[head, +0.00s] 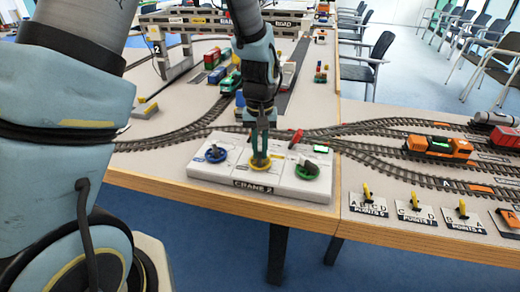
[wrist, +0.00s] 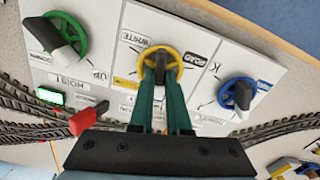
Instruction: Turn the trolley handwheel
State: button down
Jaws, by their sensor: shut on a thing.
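A white control panel marked CRANE 2 (head: 232,178) lies at the front edge of the table with three handwheels. The middle one is a yellow handwheel (wrist: 176,57) with a dark handle; in the head view its rim (head: 261,163) shows below my gripper. My gripper (head: 260,153) points down over it. In the wrist view my gripper's green fingers (wrist: 160,88) are shut on the dark handle (wrist: 160,68), which partly hides the wheel. A blue handwheel (head: 216,154) is to the left and a green handwheel (head: 307,171) to the right. The middle wheel's own name label is not readable.
A red lever (head: 296,138) and a lit green display (head: 323,149) stand at the panel's back right. Tracks with an orange locomotive (head: 438,147) run to the right. Small yellow point levers (head: 415,201) line the right front edge. A grey gantry (head: 190,30) stands behind.

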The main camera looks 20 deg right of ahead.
aim_at(260, 153)
jog(key=shift+n+p, duration=0.45)
jog(key=shift+n, duration=1.45)
jog(key=c, duration=0.9)
grip_release()
notch_tip(260, 153, up, 11)
jog(key=shift+f+b, duration=0.1)
jog(key=shift+b, duration=0.55)
jog(key=shift+o, duration=0.2)
